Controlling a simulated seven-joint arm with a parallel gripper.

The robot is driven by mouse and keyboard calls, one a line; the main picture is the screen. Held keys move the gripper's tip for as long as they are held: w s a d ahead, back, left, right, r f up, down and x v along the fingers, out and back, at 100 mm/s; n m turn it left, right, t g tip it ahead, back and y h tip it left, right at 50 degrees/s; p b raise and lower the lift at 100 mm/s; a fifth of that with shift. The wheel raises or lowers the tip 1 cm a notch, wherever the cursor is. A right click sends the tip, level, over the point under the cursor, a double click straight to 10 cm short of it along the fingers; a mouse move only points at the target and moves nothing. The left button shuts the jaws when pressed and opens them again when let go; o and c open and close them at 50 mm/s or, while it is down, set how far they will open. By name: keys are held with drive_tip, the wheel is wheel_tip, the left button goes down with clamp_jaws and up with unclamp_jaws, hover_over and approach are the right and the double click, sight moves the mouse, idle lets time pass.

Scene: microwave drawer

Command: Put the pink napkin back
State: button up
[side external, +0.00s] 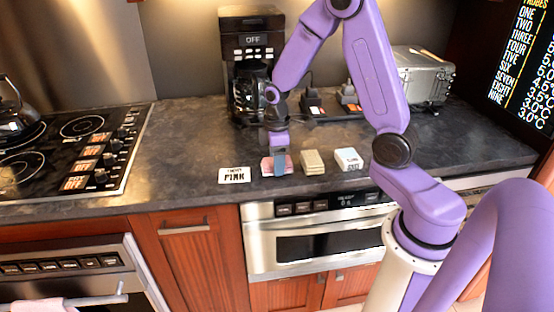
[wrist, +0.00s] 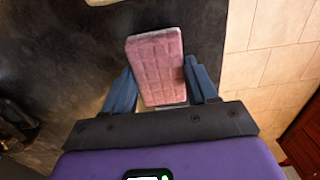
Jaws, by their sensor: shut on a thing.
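The pink napkin (side external: 267,168) is a small folded block at the front of the dark countertop. It lies between a white card lettered "PINK" (side external: 234,175) and a beige block (side external: 312,160). My gripper (side external: 279,166) reaches down over it with its blue fingers. In the wrist view the napkin (wrist: 156,58) shows a creased pink face between the two fingers of my gripper (wrist: 160,82), which is shut on it. The fingers hide part of it in the side view. I cannot tell whether it touches the counter.
A white block (side external: 348,158) sits right of the beige one. A coffee maker (side external: 252,50) stands behind, with a silver toaster-like box (side external: 424,78) at the back right. The stove (side external: 75,150) is left. A microwave drawer (side external: 320,235) is shut below the counter edge.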

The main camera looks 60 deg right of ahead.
drive_tip(key=shift+f, duration=0.15)
drive_tip(key=o, duration=0.9)
drive_tip(key=shift+o, duration=0.2)
wheel_tip(320, 180, up, 11)
drive_tip(key=s+a+r+n, duration=0.2)
drive_tip(key=s+a, duration=0.8)
drive_tip(key=s+a+f+n, duration=0.1)
drive_tip(key=s, duration=1.3)
drive_tip(key=shift+s+a+n, duration=0.15)
drive_tip(key=shift+a+n, duration=0.15)
drive_tip(key=shift+a, duration=0.05)
drive_tip(key=shift+f, duration=0.1)
